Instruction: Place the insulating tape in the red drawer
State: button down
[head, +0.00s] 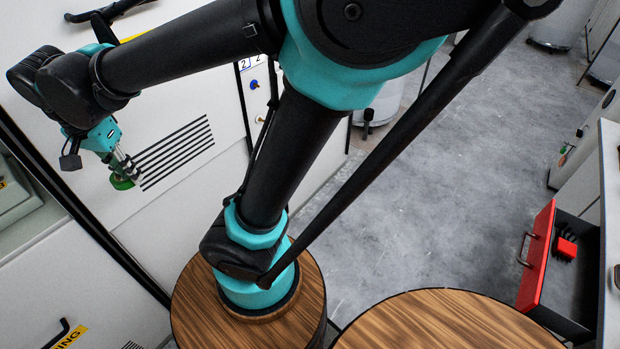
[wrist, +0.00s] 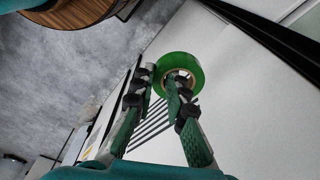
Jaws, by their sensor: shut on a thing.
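The insulating tape is a green roll with a pale core; in the wrist view the roll (wrist: 190,61) sits between my fingertips. My gripper (wrist: 164,82) is shut on one side of its ring, with one finger reaching into or across the hole. In the head view my gripper (head: 124,168) is at the left, held up in front of a white machine panel, and the tape (head: 122,183) shows small at its tips. The red drawer (head: 537,258) is at the lower right of the head view, pulled open, far from my gripper. A red object with dark parts (head: 566,248) lies inside it.
The white machine (head: 190,190) with dark vent slots stands close behind my gripper. A white-topped cabinet (head: 609,170) holds the drawer at the right edge. Grey floor (head: 430,190) lies open between the machine and the drawer.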

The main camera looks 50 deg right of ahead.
aim_at(555, 297)
jog(key=j+z, duration=0.1)
jog(key=z, duration=3.5)
jog(key=k+l+z, duration=0.15)
jog(key=l, duration=0.25)
jog(key=k+l+z, duration=0.1)
jog(key=l, duration=0.35)
jog(key=k+l+z, duration=0.15)
jog(key=l, duration=0.3)
